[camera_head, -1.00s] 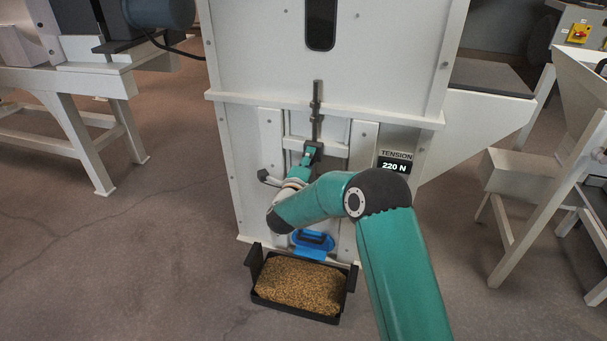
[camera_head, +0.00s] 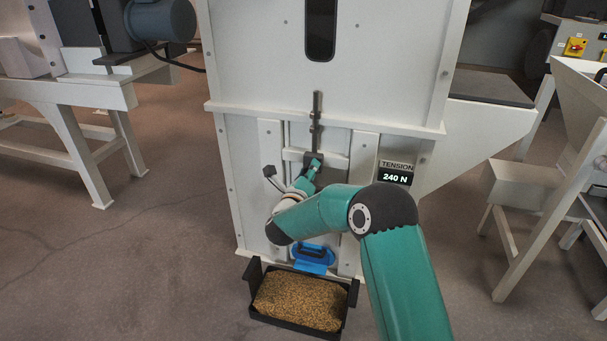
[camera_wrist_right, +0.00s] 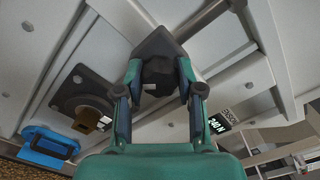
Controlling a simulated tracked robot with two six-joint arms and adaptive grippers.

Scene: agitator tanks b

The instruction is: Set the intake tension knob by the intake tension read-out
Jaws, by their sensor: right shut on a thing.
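The intake tension knob (camera_wrist_right: 158,75) is a dark knob in the right wrist view, between my fingertips. My right gripper (camera_wrist_right: 160,82) is shut on it, one finger on each side. In the head view my right gripper (camera_head: 314,166) reaches the lower front of the white machine, and the knob is mostly hidden behind it. The tension read-out (camera_head: 396,177) is right of the gripper and shows 240 N. It also shows, tilted, in the right wrist view (camera_wrist_right: 217,124). My left gripper is not in view.
A blue handle (camera_head: 313,256) is below the gripper, and a black tray (camera_head: 297,325) of grain stands on the floor under it. A vertical dark rod (camera_head: 316,115) is above the gripper. A dark plate with a brass-coloured piece (camera_wrist_right: 88,117) is left of the knob in the wrist view.

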